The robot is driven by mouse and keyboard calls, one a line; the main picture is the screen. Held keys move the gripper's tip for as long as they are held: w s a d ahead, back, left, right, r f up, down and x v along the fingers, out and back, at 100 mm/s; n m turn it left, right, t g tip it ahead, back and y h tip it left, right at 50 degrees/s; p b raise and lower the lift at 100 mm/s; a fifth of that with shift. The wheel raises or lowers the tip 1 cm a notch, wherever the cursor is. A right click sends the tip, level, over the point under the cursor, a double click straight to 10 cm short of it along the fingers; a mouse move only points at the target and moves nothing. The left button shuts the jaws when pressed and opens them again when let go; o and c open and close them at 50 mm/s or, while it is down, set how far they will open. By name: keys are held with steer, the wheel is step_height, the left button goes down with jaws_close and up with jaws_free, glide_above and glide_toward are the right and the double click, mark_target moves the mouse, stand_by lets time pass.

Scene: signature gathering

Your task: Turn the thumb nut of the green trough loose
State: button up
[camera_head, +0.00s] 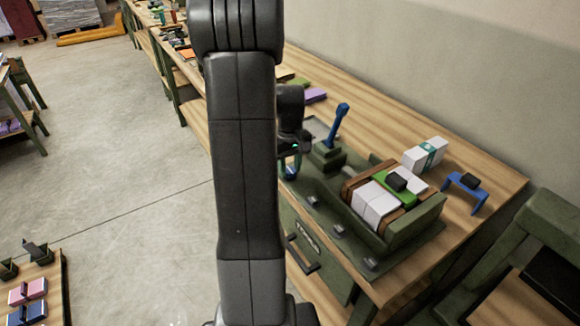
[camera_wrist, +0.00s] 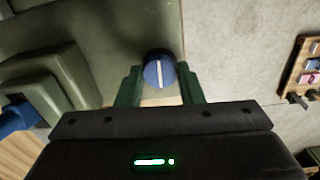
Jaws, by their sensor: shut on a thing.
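The green trough (camera_head: 432,215) stands on the wooden bench at the right in the head view. It holds a stack of white paper blocks (camera_head: 374,203) between brown boards, with a green strap and a dark block on top. The thumb nut (camera_wrist: 158,70) is a blue round knob with a white line across its face, at the edge of the green body (camera_wrist: 100,25). My gripper (camera_head: 290,163) is at the trough's left end. In the wrist view its green fingers stand on both sides of the nut, shut on it. The line runs nearly upright in that view.
A blue lever (camera_head: 338,125) rises behind my gripper. A white banded block (camera_head: 424,154) and a blue bracket (camera_head: 463,192) lie on the bench beyond the trough. A green chair-like frame (camera_head: 540,235) stands at the right.

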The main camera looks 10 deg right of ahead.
mark_target(290, 170)
steer(key=shift+n, duration=0.5)
steer(key=o, duration=1)
steer(key=shift+r, duration=0.15)
step_height(290, 170, up, 14)
steer(key=shift+f+b, duration=0.2)
steer(key=shift+b, duration=0.15)
steer(key=shift+f, duration=0.15)
step_height(290, 170, down, 14)
steer(key=shift+r+p, duration=0.2)
steer(key=shift+p, duration=0.1)
